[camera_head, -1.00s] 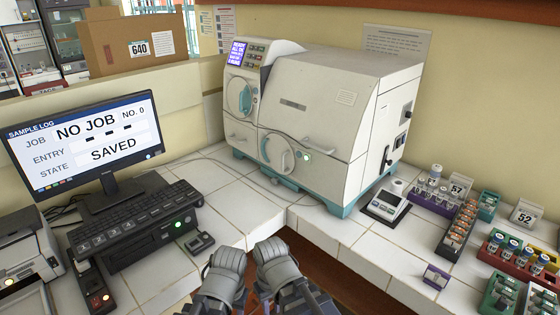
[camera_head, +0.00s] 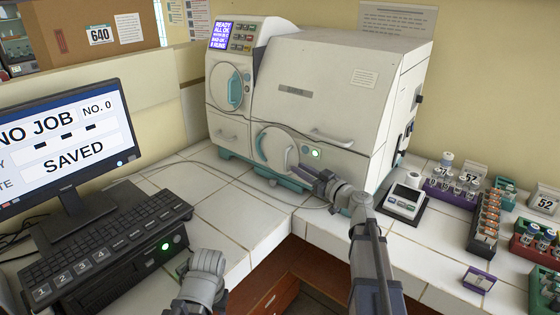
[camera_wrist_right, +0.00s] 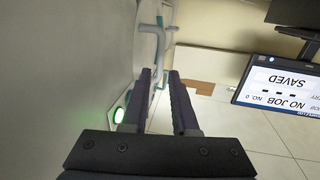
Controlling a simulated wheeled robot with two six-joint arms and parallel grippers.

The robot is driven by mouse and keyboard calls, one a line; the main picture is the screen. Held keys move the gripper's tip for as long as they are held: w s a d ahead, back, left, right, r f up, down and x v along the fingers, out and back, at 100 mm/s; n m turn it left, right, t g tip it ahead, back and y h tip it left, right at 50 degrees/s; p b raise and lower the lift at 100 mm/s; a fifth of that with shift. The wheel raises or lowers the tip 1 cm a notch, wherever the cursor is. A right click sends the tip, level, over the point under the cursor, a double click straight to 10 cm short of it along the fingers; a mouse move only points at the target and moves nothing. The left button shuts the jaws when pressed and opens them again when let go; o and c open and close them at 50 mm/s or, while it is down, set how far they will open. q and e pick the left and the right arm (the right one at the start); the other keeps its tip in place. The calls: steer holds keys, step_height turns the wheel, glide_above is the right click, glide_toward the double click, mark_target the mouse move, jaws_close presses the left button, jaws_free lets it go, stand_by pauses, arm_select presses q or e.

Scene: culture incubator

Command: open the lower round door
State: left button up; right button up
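The lower round door (camera_head: 270,150) is on the front of the white incubator, and appears closed. It has a teal curved handle on its left and a pale lever on its right, beside a green-lit button (camera_head: 315,153). My right gripper (camera_head: 304,172) is just in front of the door's right side, near the lever. The right wrist view shows its two fingers (camera_wrist_right: 160,72) apart with nothing between them; the round door (camera_wrist_right: 148,42) and its handle parts lie beyond the tips.
An upper round door (camera_head: 233,88) with a teal handle sits above left. A monitor (camera_head: 62,150) and keyboard (camera_head: 105,240) stand at left. A small scale (camera_head: 405,202) and tube racks (camera_head: 487,222) stand at right. The tiled counter (camera_head: 245,212) before the incubator is mostly clear.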

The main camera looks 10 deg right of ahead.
mark_target(286, 168)
steer(key=x, duration=0.7)
steer(key=shift+w+a, duration=0.1)
steer(key=shift+w, duration=0.25)
jaws_close()
stand_by(1.3)
